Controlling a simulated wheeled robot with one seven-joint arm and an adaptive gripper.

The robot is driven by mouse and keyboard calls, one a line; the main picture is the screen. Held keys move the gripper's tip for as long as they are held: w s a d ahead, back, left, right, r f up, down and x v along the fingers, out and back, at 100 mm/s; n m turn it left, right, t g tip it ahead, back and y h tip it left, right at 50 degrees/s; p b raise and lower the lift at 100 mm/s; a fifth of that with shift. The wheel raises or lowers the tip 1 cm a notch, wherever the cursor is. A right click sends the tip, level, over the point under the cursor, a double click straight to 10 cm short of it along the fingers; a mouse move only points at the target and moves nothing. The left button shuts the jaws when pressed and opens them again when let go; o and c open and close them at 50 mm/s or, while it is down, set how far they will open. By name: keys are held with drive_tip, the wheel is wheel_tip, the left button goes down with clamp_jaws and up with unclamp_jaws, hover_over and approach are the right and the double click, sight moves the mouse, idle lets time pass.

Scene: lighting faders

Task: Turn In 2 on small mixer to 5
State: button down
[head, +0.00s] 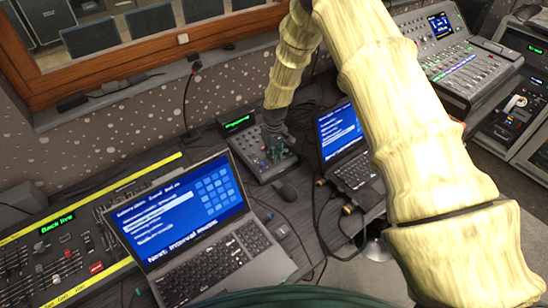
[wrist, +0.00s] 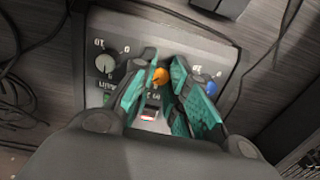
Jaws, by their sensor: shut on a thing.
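The small mixer (head: 249,165) is a dark sloped box with a green-lit display (head: 238,122), between two laptops in the head view. In the wrist view its panel (wrist: 118,23) appears upside down. A grey knob (wrist: 107,63) with a white mark is at left, an orange knob (wrist: 160,77) in the middle and a blue knob (wrist: 211,88) at right. My gripper (wrist: 158,72), with teal finger pads, is shut on the orange knob; it also shows over the mixer in the head view (head: 277,150). The fingers hide most of the orange knob's scale and label.
An open laptop (head: 215,262) stands in front at left, another (head: 345,150) close at right of the mixer. A mouse (head: 284,189) and loose cables lie on the desk nearby. A fader board (head: 50,262) is far left and a larger console (head: 470,68) far right.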

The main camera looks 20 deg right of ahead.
drive_tip(key=n+b, duration=0.2)
drive_tip(key=n, duration=0.2)
drive_tip(key=shift+n, duration=0.3)
drive_tip(key=n+b, duration=0.1)
drive_tip(key=n, duration=0.3)
drive_tip(key=shift+t+h, duration=0.3)
drive_tip(key=shift+n, duration=0.3)
drive_tip(key=c, duration=1.3)
unclamp_jaws()
drive_tip(key=shift+s+d, duration=0.1)
drive_tip(key=shift+c, duration=0.2)
wheel_tip(320, 180, up, 12)
drive_tip(key=shift+s+a, duration=0.3)
drive_tip(key=shift+a, duration=0.15)
